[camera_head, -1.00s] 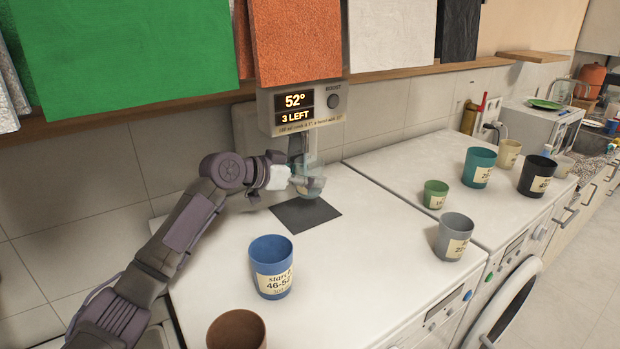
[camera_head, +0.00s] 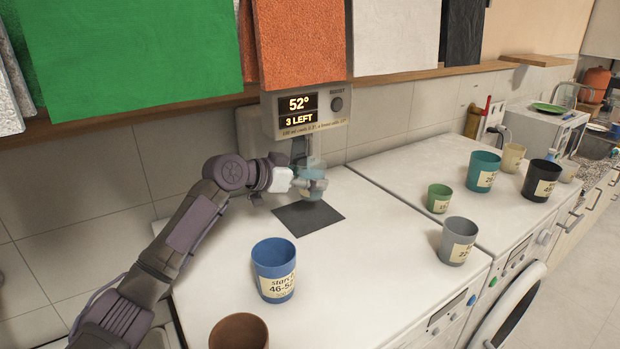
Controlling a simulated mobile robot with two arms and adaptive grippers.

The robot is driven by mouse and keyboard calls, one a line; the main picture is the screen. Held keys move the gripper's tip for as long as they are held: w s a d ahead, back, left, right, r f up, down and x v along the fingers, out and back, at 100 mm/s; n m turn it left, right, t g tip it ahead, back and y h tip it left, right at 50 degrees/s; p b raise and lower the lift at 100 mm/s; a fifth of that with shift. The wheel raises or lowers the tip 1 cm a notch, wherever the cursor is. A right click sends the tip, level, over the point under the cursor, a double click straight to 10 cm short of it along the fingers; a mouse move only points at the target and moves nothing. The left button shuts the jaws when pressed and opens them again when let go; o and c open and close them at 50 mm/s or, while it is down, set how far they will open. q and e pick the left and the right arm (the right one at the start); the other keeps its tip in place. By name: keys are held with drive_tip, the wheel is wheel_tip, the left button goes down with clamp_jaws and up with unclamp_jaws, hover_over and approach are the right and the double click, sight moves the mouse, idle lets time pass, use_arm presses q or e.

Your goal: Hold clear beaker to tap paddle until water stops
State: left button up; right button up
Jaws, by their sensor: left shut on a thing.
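The clear beaker (camera_head: 313,191) is upright under the tap unit (camera_head: 306,110), above a dark square mat (camera_head: 308,218). My left gripper (camera_head: 303,184) reaches in from the left and is shut on the beaker. The beaker looks bluish, and a faint pale stream shows above it below the unit. The display reads 52° and 3 LEFT. The tap paddle is mostly hidden behind the beaker and stream, so I cannot tell contact exactly. My right gripper is not in view.
A blue cup (camera_head: 273,270) and a brown cup (camera_head: 238,331) stand in front on the white top. A grey cup (camera_head: 457,241), green cup (camera_head: 439,198), teal cup (camera_head: 483,172) and black cup (camera_head: 540,180) stand to the right. Towels hang above the unit.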

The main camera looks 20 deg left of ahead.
use_arm(q)
drive_tip(key=shift+d+r, duration=0.1)
drive_tip(key=shift+s+d, duration=0.15)
drive_tip(key=shift+s+d+p, duration=0.55)
drive_tip(key=shift+s+d, duration=0.15)
drive_tip(key=shift+d, duration=0.2)
drive_tip(key=shift+s+d+p, duration=0.55)
drive_tip(key=shift+s+d, duration=0.15)
drive_tip(key=shift+d, duration=0.15)
drive_tip(key=s+d+p, duration=0.5)
drive_tip(key=s+d, duration=0.1)
drive_tip(key=d, duration=0.2)
drive_tip(key=shift+p, duration=0.3)
drive_tip(key=shift+a, duration=0.2)
